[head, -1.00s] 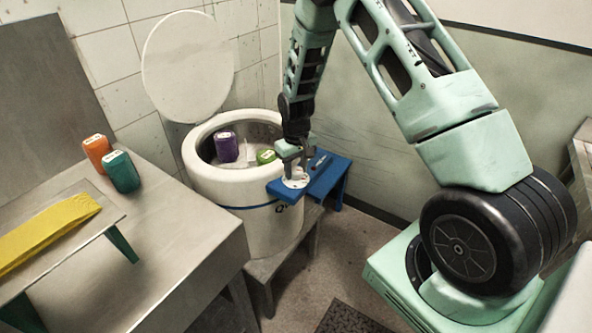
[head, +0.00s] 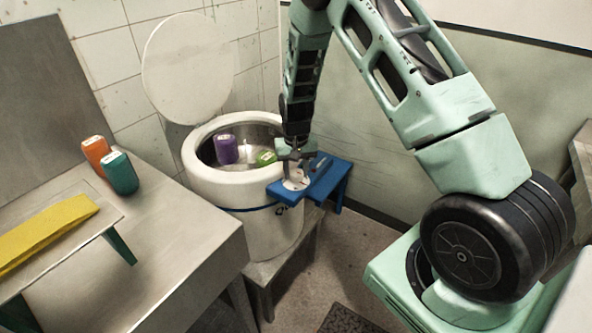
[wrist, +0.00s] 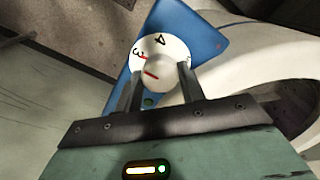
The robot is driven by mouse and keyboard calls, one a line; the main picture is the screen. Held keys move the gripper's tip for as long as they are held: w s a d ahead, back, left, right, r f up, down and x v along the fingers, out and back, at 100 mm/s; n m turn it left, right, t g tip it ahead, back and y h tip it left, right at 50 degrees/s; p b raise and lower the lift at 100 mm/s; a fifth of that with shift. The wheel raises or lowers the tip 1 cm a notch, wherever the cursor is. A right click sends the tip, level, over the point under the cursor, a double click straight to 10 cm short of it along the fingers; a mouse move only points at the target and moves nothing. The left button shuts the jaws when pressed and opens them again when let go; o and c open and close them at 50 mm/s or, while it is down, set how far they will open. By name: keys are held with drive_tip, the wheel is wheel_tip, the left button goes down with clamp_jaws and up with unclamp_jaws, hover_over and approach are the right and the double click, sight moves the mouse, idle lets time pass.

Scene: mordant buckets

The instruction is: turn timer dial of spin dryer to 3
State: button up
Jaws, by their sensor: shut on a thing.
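The spin dryer (head: 225,192) is a round white tub with its lid (head: 188,68) raised. A blue control panel (head: 322,184) juts from its right side and also shows in the wrist view (wrist: 207,40). The panel carries a white timer dial (wrist: 176,47) with 3 and 4 readable; other numbers are hidden. My gripper (wrist: 160,84) is shut on the dial's pale round knob (wrist: 163,79), one finger on each side. A red line on the knob and a red mark beside the 3 show in the wrist view. In the head view my gripper (head: 296,172) largely covers the dial.
A purple container (head: 227,150) and a green one (head: 265,157) are in the tub's opening. A metal table (head: 185,235) at left holds orange (head: 96,155) and teal (head: 121,173) containers and a yellow strip (head: 45,232). A low stand (head: 262,272) supports the dryer.

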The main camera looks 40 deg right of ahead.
sight(296, 172)
drive_tip(key=o, duration=1)
drive_tip(key=shift+c, duration=0.2)
wheel_tip(296, 172, up, 18)
drive_tip(key=b, duration=0.2)
drive_tip(key=shift+f, duration=0.25)
